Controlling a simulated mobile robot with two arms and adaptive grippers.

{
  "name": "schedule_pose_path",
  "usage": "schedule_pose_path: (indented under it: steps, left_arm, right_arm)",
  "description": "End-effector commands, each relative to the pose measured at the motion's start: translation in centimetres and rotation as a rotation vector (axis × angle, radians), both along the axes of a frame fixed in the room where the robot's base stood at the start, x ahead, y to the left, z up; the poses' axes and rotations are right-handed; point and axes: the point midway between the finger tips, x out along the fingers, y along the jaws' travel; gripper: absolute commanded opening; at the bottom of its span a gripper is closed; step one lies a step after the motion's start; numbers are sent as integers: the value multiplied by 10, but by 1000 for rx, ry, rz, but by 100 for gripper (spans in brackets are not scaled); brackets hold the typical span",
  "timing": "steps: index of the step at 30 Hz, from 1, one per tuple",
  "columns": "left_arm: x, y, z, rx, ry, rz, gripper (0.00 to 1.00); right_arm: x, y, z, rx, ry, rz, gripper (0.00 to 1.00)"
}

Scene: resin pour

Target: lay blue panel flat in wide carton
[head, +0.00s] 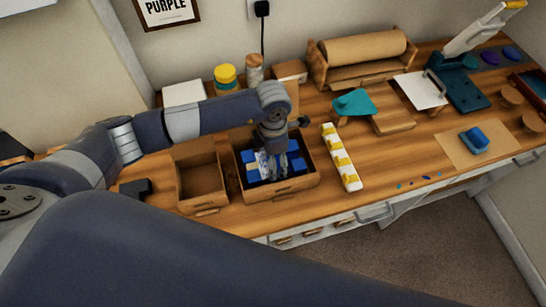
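The wider wooden box (310,180), which looks like the wide carton, stands near the front of the counter. Blue and whitish pieces lie inside it, including a blue piece (251,170) at its left; I cannot tell which one is the blue panel. My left gripper (272,172) points down into this box, its fingers among the pieces and partly blending with them. I cannot tell whether it is open or shut on something. My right gripper is out of view.
An empty, narrower wooden box (203,182) stands just left. A white strip with yellow pieces (341,157) lies to the right. Further right, a blue block (474,140) sits on a brown sheet (449,149). A paper roll (362,49) stands behind.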

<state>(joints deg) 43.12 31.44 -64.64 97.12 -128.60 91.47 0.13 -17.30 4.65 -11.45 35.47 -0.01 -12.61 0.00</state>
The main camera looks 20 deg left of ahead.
Motion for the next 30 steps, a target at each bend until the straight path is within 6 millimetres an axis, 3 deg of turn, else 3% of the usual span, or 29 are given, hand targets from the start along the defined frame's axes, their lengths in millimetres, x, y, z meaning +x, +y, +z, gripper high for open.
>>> schedule_pose_path:
  steps: [8, 9, 12, 23, 30]
  left_arm:
    - [0, 0, 0, 0, -1, 0, 52]
    - [0, 0, 0, 0, -1, 0, 80]
    - [0, 0, 0, 0, -1, 0, 96]
    - [0, 0, 1, 1, 1, 0, 96]
    - [0, 0, 22, 1, -2, 0, 96]
  right_arm:
    - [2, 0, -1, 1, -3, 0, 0]
    - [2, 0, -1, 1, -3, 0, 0]
    - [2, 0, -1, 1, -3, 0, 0]
    - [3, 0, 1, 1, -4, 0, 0]
    - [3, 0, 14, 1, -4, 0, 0]
